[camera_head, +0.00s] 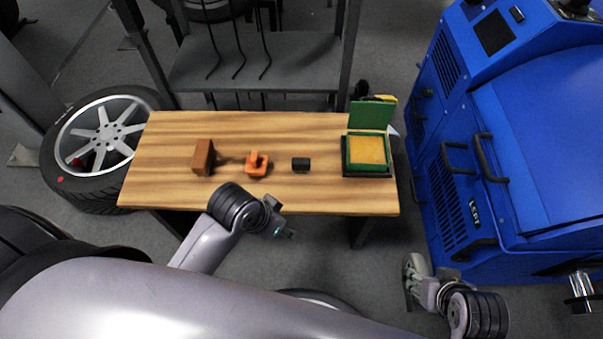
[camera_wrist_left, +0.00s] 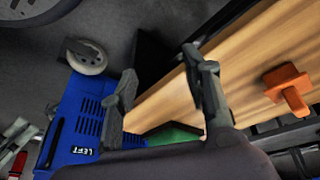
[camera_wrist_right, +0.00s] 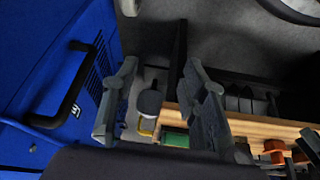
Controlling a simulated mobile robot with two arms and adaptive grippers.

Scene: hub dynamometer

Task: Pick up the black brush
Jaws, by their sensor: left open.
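A small black block-shaped object (camera_head: 300,164), which looks like the black brush, lies on the wooden table (camera_head: 260,192) between an orange tool (camera_head: 257,164) and a green box (camera_head: 367,170). I cannot make out its bristles. My left gripper (camera_head: 287,232) is in front of the table's near edge, apart from the brush; its fingers (camera_wrist_left: 163,92) are spread and empty. My right gripper (camera_head: 412,275) hangs right of the table, above the floor; its fingers (camera_wrist_right: 160,103) are spread and empty. The brush is not clear in either wrist view.
A brown mallet-like block (camera_head: 203,157) lies left of the orange tool. The green box has its lid up and yellow contents. A blue machine (camera_head: 510,130) stands right, a wheel (camera_head: 100,135) left, and a grey rack (camera_head: 255,62) behind. The table's front strip is clear.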

